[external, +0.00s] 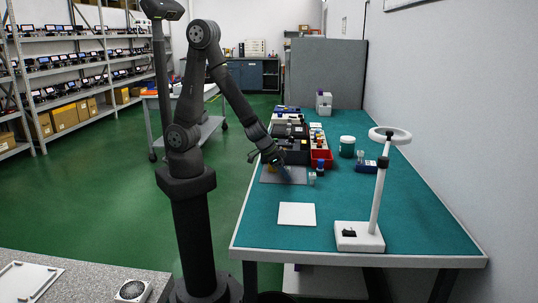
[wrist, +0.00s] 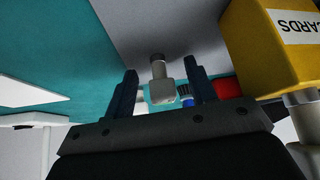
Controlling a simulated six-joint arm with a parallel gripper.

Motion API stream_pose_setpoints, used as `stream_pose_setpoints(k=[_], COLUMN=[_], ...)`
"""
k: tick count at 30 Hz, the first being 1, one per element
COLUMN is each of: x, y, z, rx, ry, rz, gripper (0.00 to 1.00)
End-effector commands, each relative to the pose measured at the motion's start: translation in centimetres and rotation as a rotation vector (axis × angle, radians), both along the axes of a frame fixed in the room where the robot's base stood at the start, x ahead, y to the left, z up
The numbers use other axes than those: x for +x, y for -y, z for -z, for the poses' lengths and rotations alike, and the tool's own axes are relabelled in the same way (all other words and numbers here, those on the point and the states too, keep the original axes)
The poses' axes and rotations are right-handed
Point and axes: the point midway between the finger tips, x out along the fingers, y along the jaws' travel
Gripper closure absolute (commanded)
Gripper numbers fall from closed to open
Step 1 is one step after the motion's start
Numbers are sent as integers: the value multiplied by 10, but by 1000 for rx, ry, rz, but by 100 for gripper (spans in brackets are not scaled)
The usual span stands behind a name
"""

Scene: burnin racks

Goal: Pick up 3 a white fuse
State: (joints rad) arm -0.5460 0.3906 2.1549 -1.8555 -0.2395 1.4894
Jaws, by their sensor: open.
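A pale, off-white fuse-like piece (wrist: 160,92) with a darker grey end shows between my fingers in the wrist view. My gripper (wrist: 160,70) is open, with one dark finger on each side of this piece and visible gaps to both. In the external view my gripper (external: 284,171) points down low over the grey mat (external: 268,176) on the bench. The fuse cannot be made out there. I cannot tell how far the piece is below the fingertips.
A yellow box marked CARDS (wrist: 262,50) is close on the right in the wrist view. A red bin (external: 322,158), small jars (external: 312,178) and black trays (external: 292,146) stand near my gripper. A white square (external: 297,214) and a white lamp (external: 360,238) are nearer the front.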

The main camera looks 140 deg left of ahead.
Motion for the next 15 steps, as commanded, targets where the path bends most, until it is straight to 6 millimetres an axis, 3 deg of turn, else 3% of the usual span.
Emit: stream_pose_setpoints(k=[7, 12, 15], x=[0, 0, 0], y=[0, 0, 0], z=[0, 0, 0], rx=[0, 0, 0], ry=[0, 0, 0], rz=[0, 0, 1], gripper=[51, 84, 99])
